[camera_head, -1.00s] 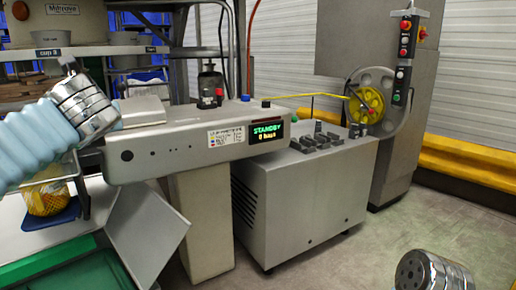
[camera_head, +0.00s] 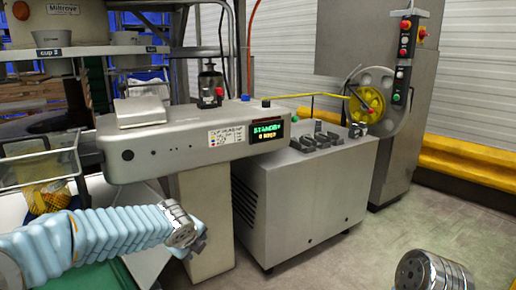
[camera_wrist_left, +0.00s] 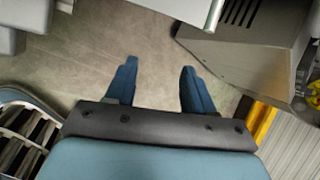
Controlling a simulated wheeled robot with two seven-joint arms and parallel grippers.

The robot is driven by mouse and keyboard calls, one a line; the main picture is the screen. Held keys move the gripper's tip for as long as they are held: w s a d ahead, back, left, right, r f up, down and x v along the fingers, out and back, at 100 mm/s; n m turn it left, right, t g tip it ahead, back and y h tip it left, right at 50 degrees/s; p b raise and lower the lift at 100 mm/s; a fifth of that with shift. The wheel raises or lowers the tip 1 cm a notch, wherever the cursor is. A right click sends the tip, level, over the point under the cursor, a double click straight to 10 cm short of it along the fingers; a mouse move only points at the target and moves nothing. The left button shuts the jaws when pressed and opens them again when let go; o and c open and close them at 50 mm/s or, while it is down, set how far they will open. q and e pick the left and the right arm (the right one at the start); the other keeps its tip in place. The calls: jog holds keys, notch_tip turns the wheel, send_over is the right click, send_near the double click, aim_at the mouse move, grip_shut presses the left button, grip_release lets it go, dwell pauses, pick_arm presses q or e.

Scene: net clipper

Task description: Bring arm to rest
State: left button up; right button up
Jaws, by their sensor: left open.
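My left arm (camera_head: 95,240), in a pale blue ribbed sleeve, comes in low from the left of the head view. It ends in a metal wrist (camera_head: 175,222) in front of the machine's pedestal. My left gripper (camera_wrist_left: 160,85) is open and empty in the left wrist view, its two dark blue fingers apart above bare floor. In the head view the gripper is mostly hidden behind the wrist. A metal joint of my right arm (camera_head: 432,271) shows at the bottom right; its gripper is out of view.
The grey net clipper (camera_head: 185,140) shows a green STANDBY display (camera_head: 268,130). A grey cabinet (camera_head: 305,190) stands beside it, with a yellow reel (camera_head: 368,103) behind. A netted yellow bundle (camera_head: 45,198) is at the left.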

pick_arm(q)
jog(key=s+d+f+n+g+h, duration=0.25)
jog(key=s+f+n, duration=0.35)
jog(key=f, duration=0.6)
jog(key=s+d+f+n+g+h, duration=0.15)
jog(key=s+d+f+n, duration=0.3)
jog(key=f, duration=0.75)
jog(key=s+f+n+g, duration=0.2)
jog(key=s+f+n, duration=1)
jog(key=s+n, duration=0.3)
jog(key=s, duration=0.2)
jog(key=shift+s+a+f+n+g, duration=0.35)
jog(key=shift+s+a+f+g, duration=0.05)
